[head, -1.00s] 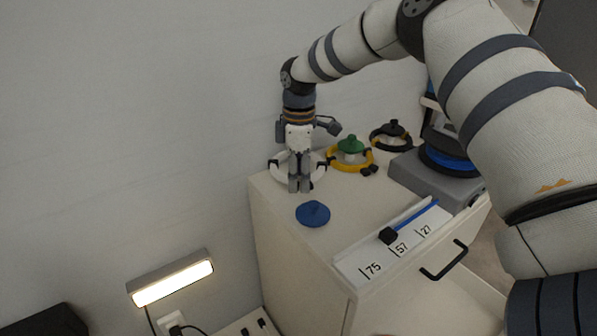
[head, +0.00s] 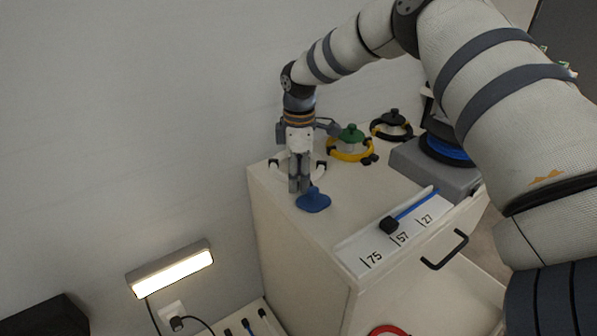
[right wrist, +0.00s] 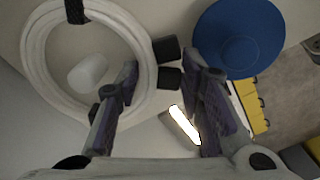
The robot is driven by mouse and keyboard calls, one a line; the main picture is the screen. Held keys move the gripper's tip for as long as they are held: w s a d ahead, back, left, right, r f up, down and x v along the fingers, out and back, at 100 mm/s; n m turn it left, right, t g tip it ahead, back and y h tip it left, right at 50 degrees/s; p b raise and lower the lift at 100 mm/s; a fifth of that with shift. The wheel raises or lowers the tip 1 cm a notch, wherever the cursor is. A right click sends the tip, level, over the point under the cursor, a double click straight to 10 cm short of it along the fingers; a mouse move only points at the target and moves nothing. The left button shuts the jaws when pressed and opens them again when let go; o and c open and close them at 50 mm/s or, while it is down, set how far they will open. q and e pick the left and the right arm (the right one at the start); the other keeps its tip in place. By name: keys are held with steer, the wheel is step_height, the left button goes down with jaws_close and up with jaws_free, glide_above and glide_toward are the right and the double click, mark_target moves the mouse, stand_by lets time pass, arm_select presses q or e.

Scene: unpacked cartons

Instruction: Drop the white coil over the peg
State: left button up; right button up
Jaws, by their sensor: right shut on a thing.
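The white coil (right wrist: 38,45) is a ring of white cable with black bands, in the right wrist view. My right gripper (head: 299,188) is shut on its side, one finger inside the ring and one outside. In the head view the gripper hides most of the coil; a piece shows beside it (head: 320,171). A short white peg (right wrist: 88,72) appears inside the ring in the right wrist view. I cannot tell the coil's height relative to it. My left gripper is not in view.
A grey box (head: 425,170) is further right. A label strip (head: 407,233) lies along the front; the wall is close behind.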

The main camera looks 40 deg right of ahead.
steer(key=shift+f, duration=0.4)
steer(key=o, duration=1.4)
steer(key=shift+c, duration=0.2)
step_height(320, 180, up, 12)
steer(key=shift+s, duration=0.1)
